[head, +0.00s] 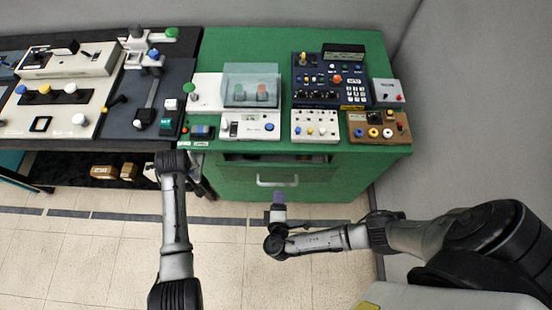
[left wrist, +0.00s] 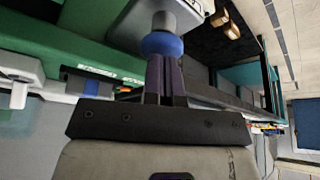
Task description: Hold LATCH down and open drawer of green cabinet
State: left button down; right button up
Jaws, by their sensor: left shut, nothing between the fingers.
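The green cabinet (head: 227,50) stands at the middle back. Its drawer front (head: 235,175) has a pale handle (head: 277,181), with a dark gap above; I cannot tell if the drawer is ajar. My right gripper (head: 278,198) has its purple fingers just in front of and below the handle, apart from it as far as I can see; their opening is unclear. My left gripper (left wrist: 164,62) is shut and empty, its tips at a round blue knob (left wrist: 162,45) on a grey block, seemingly touching it. I cannot read which control is LATCH. My left arm hides this spot in the head view.
Switch boxes and a clear-covered unit (head: 250,85) crowd the cabinet top. A dark bench (head: 80,140) with control panels adjoins on the left, with boxes (head: 103,172) on its lower shelf. A grey wall (head: 470,90) bounds the right. Tiled floor (head: 115,235) lies open in front.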

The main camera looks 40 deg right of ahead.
pick_arm(q)
jog(key=shift+f, duration=0.1)
pick_arm(e)
jog(key=shift+v, duration=2.85)
pick_arm(q)
notch_tip(320, 180, up, 8)
